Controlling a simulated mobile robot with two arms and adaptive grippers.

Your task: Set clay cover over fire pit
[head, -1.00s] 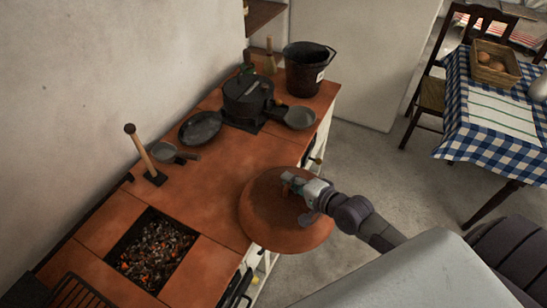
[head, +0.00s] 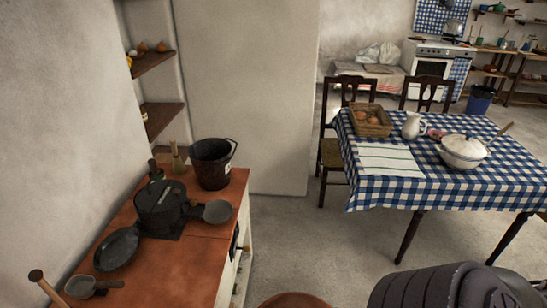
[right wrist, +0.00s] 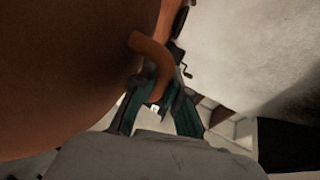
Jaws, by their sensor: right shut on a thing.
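The clay cover (head: 295,301) is a round reddish-brown lid. Only its top edge shows at the bottom of the head view, beside the front of the terracotta counter (head: 190,262). In the right wrist view the cover (right wrist: 60,70) fills the left side, with its curved handle (right wrist: 152,52) sticking out. My right gripper (right wrist: 157,88) is shut on that handle. The right gripper is out of the head view, below its lower edge. The fire pit is outside both current views. My left gripper is not in view.
On the counter stand a black pot (head: 160,205), a dark bucket (head: 212,163), a pan (head: 117,249) and a small saucepan (head: 80,287). A table with a checkered cloth (head: 400,190) stands right, chairs behind it. Floor between counter and table is clear.

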